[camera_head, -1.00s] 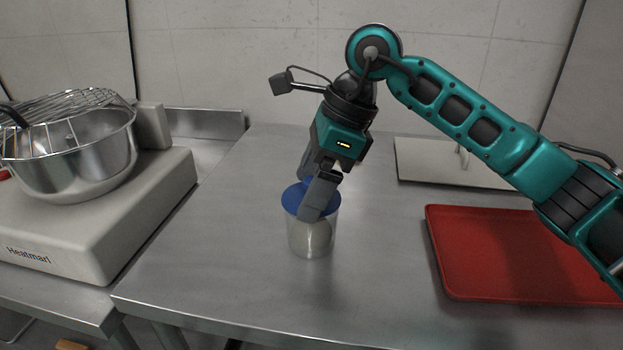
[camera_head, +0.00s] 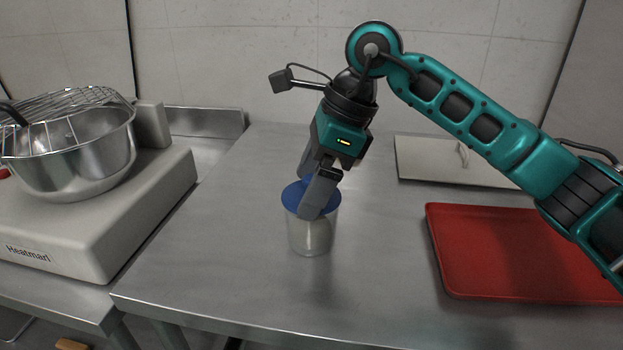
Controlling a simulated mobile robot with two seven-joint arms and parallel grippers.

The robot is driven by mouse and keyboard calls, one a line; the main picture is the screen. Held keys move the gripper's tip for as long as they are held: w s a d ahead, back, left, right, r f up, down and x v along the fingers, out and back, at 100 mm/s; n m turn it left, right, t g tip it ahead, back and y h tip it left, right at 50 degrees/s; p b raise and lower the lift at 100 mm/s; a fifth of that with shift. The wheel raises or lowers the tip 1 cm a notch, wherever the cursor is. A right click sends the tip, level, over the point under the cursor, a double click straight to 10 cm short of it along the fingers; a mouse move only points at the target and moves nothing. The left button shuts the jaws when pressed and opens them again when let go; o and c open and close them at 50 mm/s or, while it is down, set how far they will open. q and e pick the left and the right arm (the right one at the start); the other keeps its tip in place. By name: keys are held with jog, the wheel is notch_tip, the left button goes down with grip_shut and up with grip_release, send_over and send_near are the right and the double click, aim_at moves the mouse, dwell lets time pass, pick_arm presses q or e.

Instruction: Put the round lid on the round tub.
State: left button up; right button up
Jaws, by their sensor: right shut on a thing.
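The round tub (camera_head: 311,238) is clear with pale contents and stands upright on the steel table. The round blue lid (camera_head: 296,200) lies at the tub's mouth, roughly level. My right gripper (camera_head: 311,204) points down at the lid and is shut on it. Its near finger hides part of the lid and of the tub's rim. I cannot tell whether the lid is seated all the way round. My left gripper is not in view.
A red tray (camera_head: 480,285) lies on the right of the table, and a pale flat panel with a handle (camera_head: 425,165) lies behind it. The table's front left is clear.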

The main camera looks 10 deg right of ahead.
jog(key=shift+f+b, duration=0.45)
jog(key=shift+f, duration=0.05)
dwell(0.9)
jog(key=o, duration=0.7)
jog(key=shift+r, duration=0.1)
